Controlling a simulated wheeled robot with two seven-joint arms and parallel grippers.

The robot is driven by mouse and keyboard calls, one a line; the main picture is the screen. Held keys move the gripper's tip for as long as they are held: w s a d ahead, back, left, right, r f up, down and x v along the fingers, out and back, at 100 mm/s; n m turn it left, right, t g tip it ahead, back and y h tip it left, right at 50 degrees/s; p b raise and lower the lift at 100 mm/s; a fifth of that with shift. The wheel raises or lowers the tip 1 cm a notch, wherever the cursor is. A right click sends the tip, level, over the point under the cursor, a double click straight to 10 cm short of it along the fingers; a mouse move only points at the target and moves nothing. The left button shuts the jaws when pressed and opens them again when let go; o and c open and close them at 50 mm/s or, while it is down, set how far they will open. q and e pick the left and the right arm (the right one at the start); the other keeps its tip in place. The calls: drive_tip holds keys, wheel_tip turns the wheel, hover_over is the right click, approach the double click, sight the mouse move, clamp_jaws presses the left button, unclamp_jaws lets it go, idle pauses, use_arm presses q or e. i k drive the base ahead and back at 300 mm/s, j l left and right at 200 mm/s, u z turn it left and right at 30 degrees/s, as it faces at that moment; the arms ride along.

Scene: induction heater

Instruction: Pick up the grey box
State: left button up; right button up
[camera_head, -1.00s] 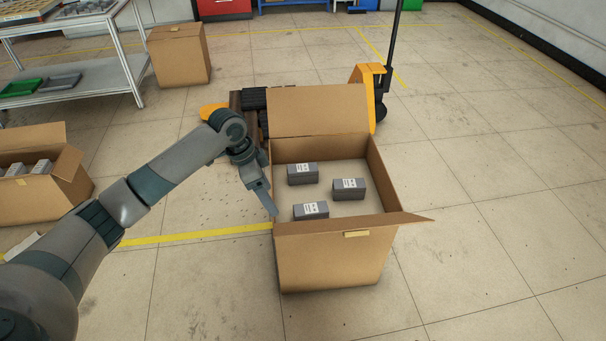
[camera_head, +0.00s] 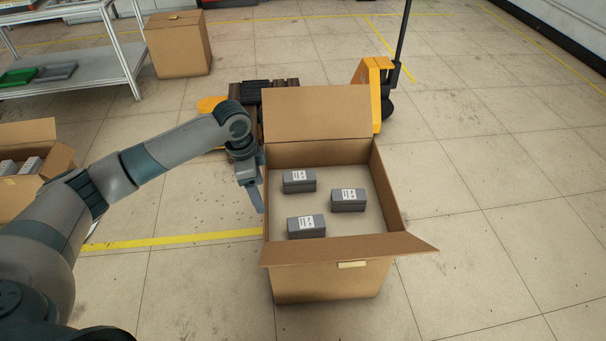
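Three grey boxes with white labels lie in an open cardboard carton (camera_head: 325,284). One grey box (camera_head: 299,181) is at the back left, one grey box (camera_head: 348,200) at the right, and one grey box (camera_head: 306,227) at the front left. They stand apart from each other. My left gripper (camera_head: 257,200) points down just beside the carton's left wall, outside or over its edge; I cannot tell which. Its fingers show edge-on, so its opening cannot be told. No grey box is seen in it. My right gripper is not in view.
The carton's flaps stand out, the back one raised. Behind it are a yellow pallet jack (camera_head: 372,92) and a dark pallet. The floor at the right is clear.

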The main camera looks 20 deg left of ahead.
sight(301, 181)
drive_tip(key=i, duration=1)
